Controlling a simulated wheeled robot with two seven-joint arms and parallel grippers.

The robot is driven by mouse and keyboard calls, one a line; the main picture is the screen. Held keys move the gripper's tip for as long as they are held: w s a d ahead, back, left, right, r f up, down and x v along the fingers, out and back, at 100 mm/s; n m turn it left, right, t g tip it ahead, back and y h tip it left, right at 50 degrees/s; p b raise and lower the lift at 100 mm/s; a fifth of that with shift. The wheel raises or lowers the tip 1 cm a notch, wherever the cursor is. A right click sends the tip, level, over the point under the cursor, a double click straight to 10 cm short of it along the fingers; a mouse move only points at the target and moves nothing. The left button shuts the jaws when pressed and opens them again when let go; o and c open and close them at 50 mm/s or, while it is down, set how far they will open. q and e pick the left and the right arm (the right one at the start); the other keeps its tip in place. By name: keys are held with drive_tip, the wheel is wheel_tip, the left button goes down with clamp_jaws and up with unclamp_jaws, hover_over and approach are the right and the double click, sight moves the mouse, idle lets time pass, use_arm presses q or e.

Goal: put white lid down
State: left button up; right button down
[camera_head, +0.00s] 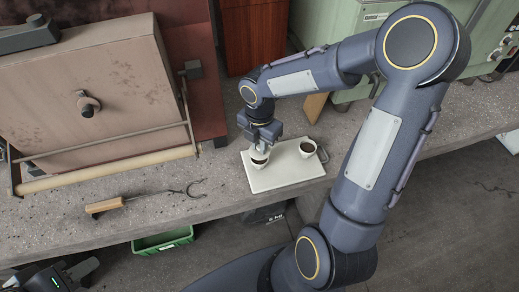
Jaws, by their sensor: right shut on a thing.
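No white lid can be made out for certain. A flat white tray (288,179) lies on the bench with two white cups on it. The right cup (307,149) stands upright with dark liquid inside and no cover. My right gripper (262,146) comes down from above onto the left cup (259,163) and appears shut on its rim; the fingers partly hide it. Dark content shows in that cup. My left gripper (72,276) is at the bottom left, away from the tray, with its fingers apart and nothing visible between them.
The concrete bench (150,215) holds a large rusty box (90,85) at left and a wooden-handled hook tool (105,206) near its front edge. A green machine (350,25) stands behind. A green crate (163,240) sits below the edge.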

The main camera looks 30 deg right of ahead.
sight(259, 150)
drive_tip(key=shift+w+d+f, duration=0.15)
drive_tip(key=shift+w+f, duration=0.15)
drive_tip(key=shift+f, duration=0.15)
drive_tip(key=shift+f+b, duration=0.3)
drive_tip(key=shift+f, duration=1.2)
drive_tip(key=shift+f, duration=0.2)
drive_tip(key=c, duration=1.4)
unclamp_jaws()
drive_tip(key=shift+r, duration=0.1)
